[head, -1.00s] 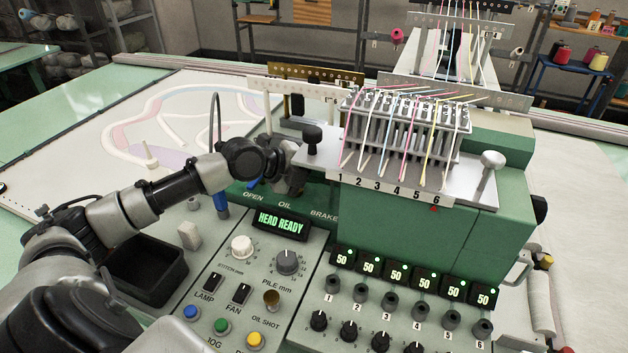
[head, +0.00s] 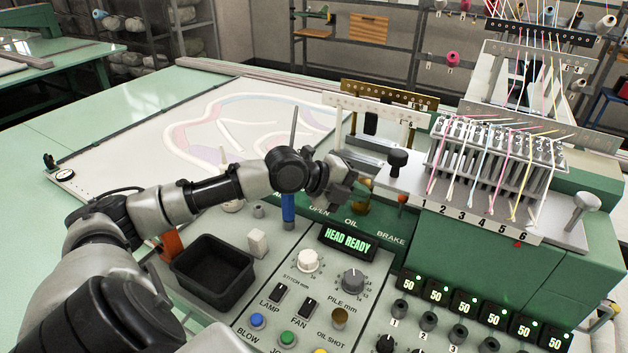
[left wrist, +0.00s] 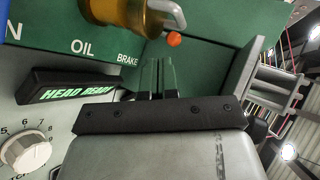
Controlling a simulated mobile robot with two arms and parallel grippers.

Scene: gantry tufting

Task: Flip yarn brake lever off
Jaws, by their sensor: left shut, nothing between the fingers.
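The brake lever is a thin stem with an orange-red ball tip (head: 402,199), standing on the green panel above the BRAKE label (head: 391,240). The ball also shows in the left wrist view (left wrist: 174,39), just beyond my fingertips, near the amber oil cup. My left gripper (head: 353,184) is shut and empty, to the left of the lever in the head view. Its narrow fingers (left wrist: 157,76) point towards the panel in the left wrist view, apart from the ball as far as I can tell. The lever's base is hard to make out. My right gripper is not in view.
The amber oil cup (head: 362,196) stands between my gripper and the lever. A black knob (head: 398,160) and the numbered yarn bar (head: 470,222) are close behind and right. The HEAD READY display (head: 347,240) and control panel lie in front.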

